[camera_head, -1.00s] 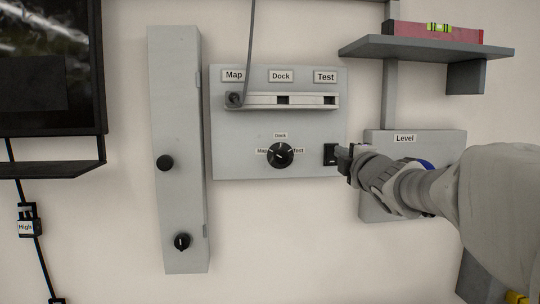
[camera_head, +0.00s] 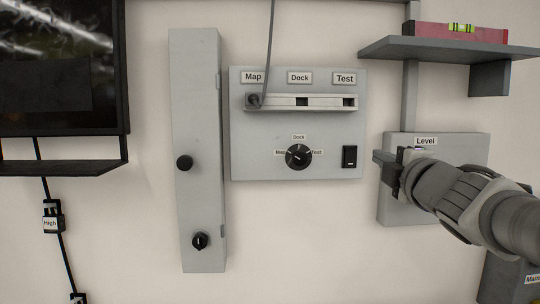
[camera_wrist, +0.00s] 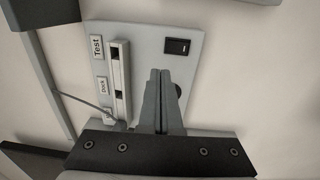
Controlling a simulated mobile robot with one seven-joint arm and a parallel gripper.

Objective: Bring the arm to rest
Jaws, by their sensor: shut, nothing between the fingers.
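My gripper (camera_head: 378,157) is at the right in the head view, its fingers together and pointing left. It is in front of the Level box (camera_head: 440,144) and hides part of it. Its tips are apart from the black rocker switch (camera_head: 349,157) on the grey panel (camera_head: 260,166). In the wrist view my gripper (camera_wrist: 164,75) is shut and empty, and the rocker switch (camera_wrist: 177,46) shows beyond the tips. The rotary knob (camera_head: 299,157) is in the open in the head view; the fingers partly hide it in the wrist view.
A tall grey cabinet (camera_head: 196,110) with two black knobs stands left of the panel. A shelf (camera_head: 430,49) with a red spirit level (camera_head: 480,33) is above my arm. A dark screen (camera_head: 60,75) hangs at the left. Bare wall shows below the panel.

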